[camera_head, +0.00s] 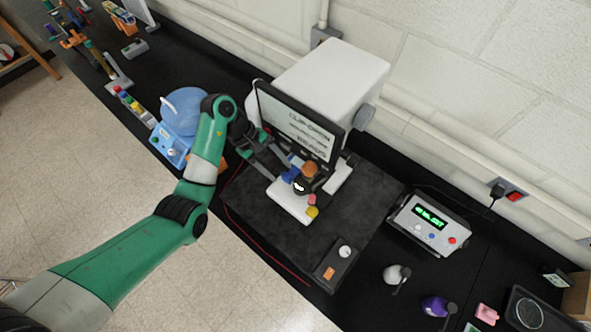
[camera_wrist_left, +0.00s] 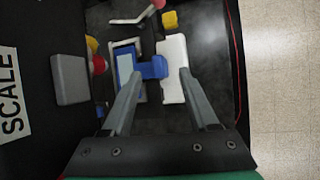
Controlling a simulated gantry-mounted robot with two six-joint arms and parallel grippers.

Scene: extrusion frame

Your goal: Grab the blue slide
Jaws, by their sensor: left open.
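The blue slide (camera_wrist_left: 153,68) shows in the left wrist view as a blue piece beside a light panel with a blue edge. In the head view my left gripper (camera_head: 279,168) reaches in from the left beside the slide. My right gripper is not in view.
The white machine (camera_head: 335,85) carries a tilted screen (camera_head: 297,125) close to my left gripper. A blue device with a round pan (camera_head: 182,112) stands to the left. A control box (camera_head: 430,222) stands to the right. The dark mat in front is mostly clear.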

